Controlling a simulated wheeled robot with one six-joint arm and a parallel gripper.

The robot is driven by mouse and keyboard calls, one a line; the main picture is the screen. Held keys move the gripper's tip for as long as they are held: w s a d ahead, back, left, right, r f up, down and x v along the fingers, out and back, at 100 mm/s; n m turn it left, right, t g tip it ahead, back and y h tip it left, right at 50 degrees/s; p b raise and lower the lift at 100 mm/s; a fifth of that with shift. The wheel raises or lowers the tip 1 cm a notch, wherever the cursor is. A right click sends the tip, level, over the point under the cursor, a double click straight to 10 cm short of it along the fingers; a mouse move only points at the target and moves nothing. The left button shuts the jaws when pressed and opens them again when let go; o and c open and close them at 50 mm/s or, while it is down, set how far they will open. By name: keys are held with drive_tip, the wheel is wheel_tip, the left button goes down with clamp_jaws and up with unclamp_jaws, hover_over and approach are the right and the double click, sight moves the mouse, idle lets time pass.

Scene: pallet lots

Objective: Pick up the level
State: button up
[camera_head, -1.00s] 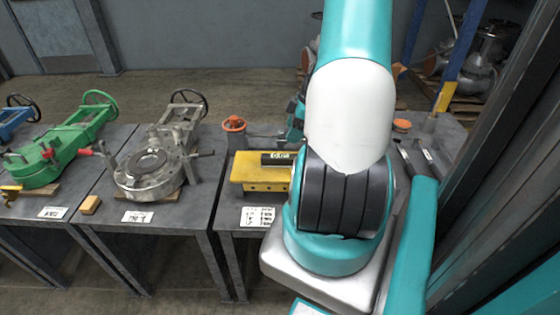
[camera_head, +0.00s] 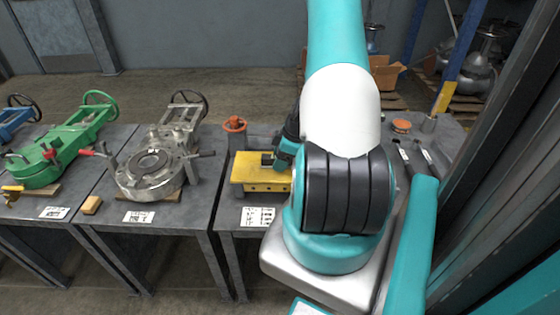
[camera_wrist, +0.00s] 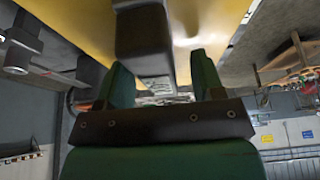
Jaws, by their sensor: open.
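The level is a small dark block (camera_head: 266,159) on top of a yellow block (camera_head: 251,178) on the right-hand table. My gripper (camera_head: 283,164) is low at the right end of the yellow block, and hides part of the level. In the wrist view the level (camera_wrist: 143,38) is a dark bar against the yellow surface (camera_wrist: 80,22). It reaches between the two green fingers of my gripper (camera_wrist: 163,76), which are apart on either side of it. I cannot tell whether either finger touches it.
A grey valve (camera_head: 150,172) and a green valve (camera_head: 62,148) sit on tables to the left. Dark tools (camera_head: 404,157) lie at the right.

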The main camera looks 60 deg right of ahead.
drive_tip(key=c, duration=1.1)
drive_tip(key=shift+c, duration=0.2)
